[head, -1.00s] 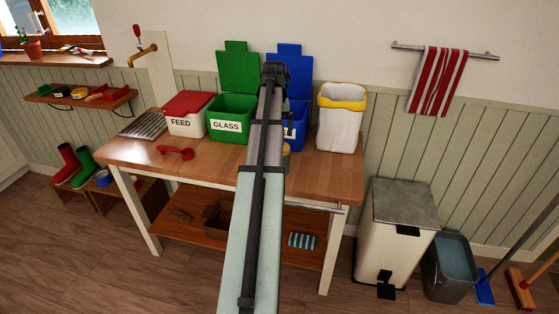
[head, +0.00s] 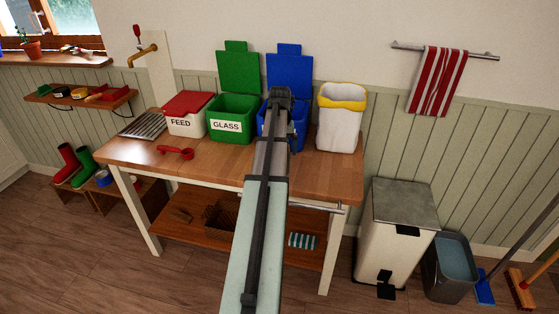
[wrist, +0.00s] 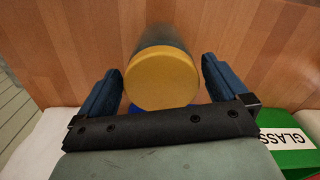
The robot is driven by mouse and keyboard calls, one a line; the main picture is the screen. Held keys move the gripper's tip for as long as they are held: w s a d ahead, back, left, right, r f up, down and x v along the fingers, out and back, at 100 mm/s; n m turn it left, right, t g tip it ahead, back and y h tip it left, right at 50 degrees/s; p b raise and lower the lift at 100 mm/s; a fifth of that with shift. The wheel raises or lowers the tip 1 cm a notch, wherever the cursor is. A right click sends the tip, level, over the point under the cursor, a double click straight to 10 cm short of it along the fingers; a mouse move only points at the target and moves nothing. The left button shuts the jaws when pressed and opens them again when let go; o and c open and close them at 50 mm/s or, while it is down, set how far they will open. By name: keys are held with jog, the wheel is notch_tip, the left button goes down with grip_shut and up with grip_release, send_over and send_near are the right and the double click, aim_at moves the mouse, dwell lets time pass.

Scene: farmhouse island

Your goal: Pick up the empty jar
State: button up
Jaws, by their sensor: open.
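The jar (wrist: 161,82) shows in the wrist view with its round yellow lid facing the camera. Its greyish body shows beyond the lid against the wooden table top; whether it is empty I cannot tell. My gripper (wrist: 160,68) is open, with one blue finger on each side of the jar. A gap shows between each finger and the lid in the picture. In the head view the jar and my fingers are hidden behind my arm.
On the table (head: 325,180) stand a red-lidded FEED box (head: 188,115), an open green GLASS bin (head: 232,118), an open blue bin (head: 299,132) and a white bin (head: 340,125) with a yellow rim. A red scoop (head: 176,152) lies at the left. The table's front is mostly clear.

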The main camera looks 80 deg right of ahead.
jog(key=shift+w+d+f, duration=0.1)
jog(key=shift+d+f, duration=0.15)
jog(key=shift+f, duration=1.05)
jog(key=shift+w+d+f, duration=0.1)
jog(key=shift+d+f, duration=0.1)
jog(key=shift+f, duration=1.1)
jog(key=c, duration=1)
